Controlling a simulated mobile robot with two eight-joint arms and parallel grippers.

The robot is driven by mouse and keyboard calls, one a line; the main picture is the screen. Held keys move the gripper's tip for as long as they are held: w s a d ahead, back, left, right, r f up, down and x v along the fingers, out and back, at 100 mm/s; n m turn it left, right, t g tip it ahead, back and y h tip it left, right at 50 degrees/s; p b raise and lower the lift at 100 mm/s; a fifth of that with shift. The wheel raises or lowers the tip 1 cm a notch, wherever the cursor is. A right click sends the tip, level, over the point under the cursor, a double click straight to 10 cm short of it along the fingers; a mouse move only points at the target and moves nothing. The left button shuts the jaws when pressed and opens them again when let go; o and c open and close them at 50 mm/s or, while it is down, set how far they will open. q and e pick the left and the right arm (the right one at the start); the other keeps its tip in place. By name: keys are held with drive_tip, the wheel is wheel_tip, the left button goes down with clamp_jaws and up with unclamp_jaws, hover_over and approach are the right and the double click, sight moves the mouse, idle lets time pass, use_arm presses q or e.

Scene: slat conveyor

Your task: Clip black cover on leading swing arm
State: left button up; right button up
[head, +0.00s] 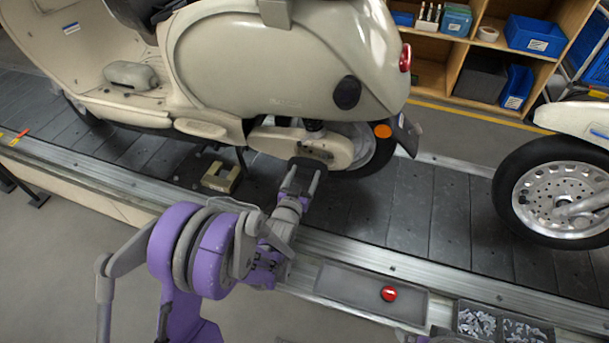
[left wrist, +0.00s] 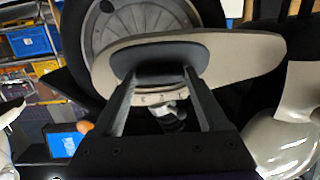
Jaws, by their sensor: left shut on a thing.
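The leading scooter (head: 270,60) is cream and stands on the slat conveyor. Its cream swing arm (head: 330,146) lies beside the rear wheel and also spans the left wrist view (left wrist: 245,52). My left gripper (head: 303,177) is shut on the black cover (head: 308,162), an oval dark piece. In the left wrist view the black cover (left wrist: 160,52) sits between the tips of the two fingers (left wrist: 160,82) and overlaps the middle of the swing arm. I cannot tell whether it touches the arm or is seated.
A second scooter's wheel (head: 562,193) stands to the right on the conveyor (head: 405,215). A grey tray (head: 350,287) with a red button (head: 389,294) and bins of small parts (head: 477,323) line the front edge. Shelves (head: 480,55) stand behind.

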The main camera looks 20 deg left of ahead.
use_arm(q)
drive_tip(key=shift+s+f+t+b, duration=0.45)
drive_tip(key=shift+t+b, duration=0.05)
drive_tip(key=shift+t, duration=0.6)
drive_tip(key=s+t+b, duration=0.2)
drive_tip(key=s+t, duration=0.1)
drive_tip(key=s, duration=0.2)
drive_tip(key=shift+t+h, duration=0.3)
drive_tip(key=shift+h, duration=0.1)
drive_tip(key=shift+w+d+f+p+x, duration=0.1)
drive_tip(key=shift+f+p+x, duration=0.15)
drive_tip(key=shift+p+x, duration=0.8)
drive_tip(key=shift+w+d+f+p+x, duration=0.1)
drive_tip(key=shift+f+p+x, duration=0.15)
drive_tip(key=shift+p+x, duration=0.8)
drive_tip(key=shift+w+d+f+p+x, duration=0.2)
drive_tip(key=shift+p+x, duration=0.4)
drive_tip(key=shift+x, duration=0.9)
drive_tip(key=shift+w+f, duration=0.1)
drive_tip(key=shift+w, duration=0.1)
drive_tip(key=shift+w, duration=1)
drive_tip(key=shift+w, duration=0.15)
